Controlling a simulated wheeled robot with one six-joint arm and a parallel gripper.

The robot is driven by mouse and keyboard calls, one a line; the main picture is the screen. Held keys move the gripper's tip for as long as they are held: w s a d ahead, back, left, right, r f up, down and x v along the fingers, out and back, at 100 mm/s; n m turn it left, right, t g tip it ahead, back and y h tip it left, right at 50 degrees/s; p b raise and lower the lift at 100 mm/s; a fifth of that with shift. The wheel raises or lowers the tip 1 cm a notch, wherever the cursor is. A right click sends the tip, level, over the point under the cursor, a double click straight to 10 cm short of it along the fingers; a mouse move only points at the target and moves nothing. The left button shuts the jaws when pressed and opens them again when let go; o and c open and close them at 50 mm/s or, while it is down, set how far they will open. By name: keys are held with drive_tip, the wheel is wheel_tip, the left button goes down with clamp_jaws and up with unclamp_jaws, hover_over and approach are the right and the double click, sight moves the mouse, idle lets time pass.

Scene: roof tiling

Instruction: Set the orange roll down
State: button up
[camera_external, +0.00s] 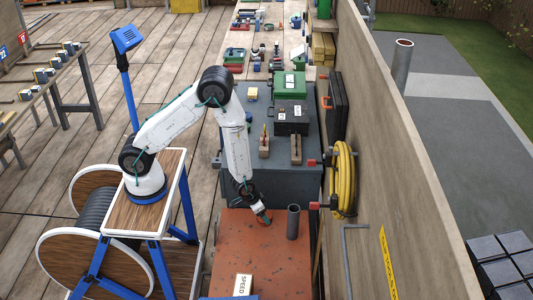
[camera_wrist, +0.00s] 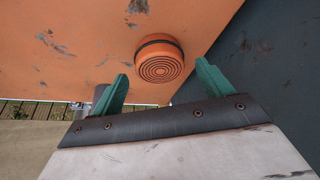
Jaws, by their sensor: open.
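The orange roll (camera_wrist: 160,62) has a dark band and a ringed end face turned toward the wrist camera. It appears to rest on the worn orange tabletop (camera_wrist: 70,50), near the edge by the dark grey surface. In the external view the roll (camera_external: 265,217) is small at my gripper's tip, partly hidden. My gripper (camera_wrist: 161,69) is open, its two green fingers apart on either side of the roll, with visible gaps. In the external view my gripper (camera_external: 257,210) is low over the far part of the orange tabletop (camera_external: 235,255).
A dark grey upright tube (camera_external: 293,222) stands right of my gripper. A grey cabinet (camera_external: 270,185) with cases on top adjoins the table's far side. A wall (camera_external: 400,170) with a yellow hose (camera_external: 344,180) bounds the right. A "SPEED" box (camera_external: 243,285) lies near the front.

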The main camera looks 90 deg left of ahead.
drive_tip(key=s+d+r+m+h, duration=0.1)
drive_tip(key=s+d+r, duration=0.2)
drive_tip(key=r, duration=0.7)
drive_tip(key=s+d+r+m+h, duration=0.2)
drive_tip(key=s+d+r, duration=0.1)
drive_tip(key=r, duration=0.7)
drive_tip(key=s+d+r+m+h, duration=0.1)
drive_tip(key=s+d+r, duration=0.15)
drive_tip(key=r, duration=0.65)
drive_tip(key=s+a+r+g+y, duration=0.1)
drive_tip(key=s+a+r, duration=0.1)
drive_tip(key=s+r, duration=0.3)
drive_tip(key=s+a+r+m+g+y, duration=0.1)
drive_tip(key=s+a+r, duration=0.2)
drive_tip(key=s, duration=1.1)
wheel_tip(320, 180, up, 4)
drive_tip(key=shift+s+f+g, duration=0.2)
drive_tip(key=shift+g, duration=0.2)
